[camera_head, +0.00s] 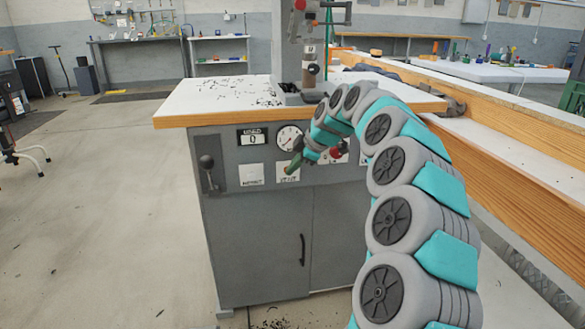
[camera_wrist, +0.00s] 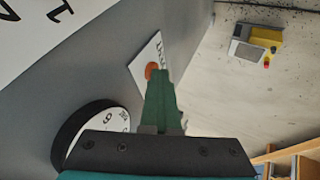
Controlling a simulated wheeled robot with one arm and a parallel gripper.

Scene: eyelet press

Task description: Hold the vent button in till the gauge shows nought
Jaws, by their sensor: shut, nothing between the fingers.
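My gripper (camera_head: 294,164) is shut and empty, its green fingers pointing at the front panel of the grey cabinet by the white vent label (camera_head: 288,174). In the wrist view, the shut fingers (camera_wrist: 162,80) reach up to an orange-red button (camera_wrist: 151,69) at a white label and cover part of it. I cannot tell whether they touch it or press it in. The round white gauge (camera_head: 288,137) sits just above in the head view; its needle is too small to read. In the wrist view the gauge (camera_wrist: 104,118) is partly hidden behind my gripper.
A counter showing 0 (camera_head: 252,138) is left of the gauge, and a black-knobbed lever (camera_head: 208,170) is further left. A red knob (camera_head: 338,151) is close to the right of my gripper. The press (camera_head: 305,60) stands on the worktop (camera_head: 200,105).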

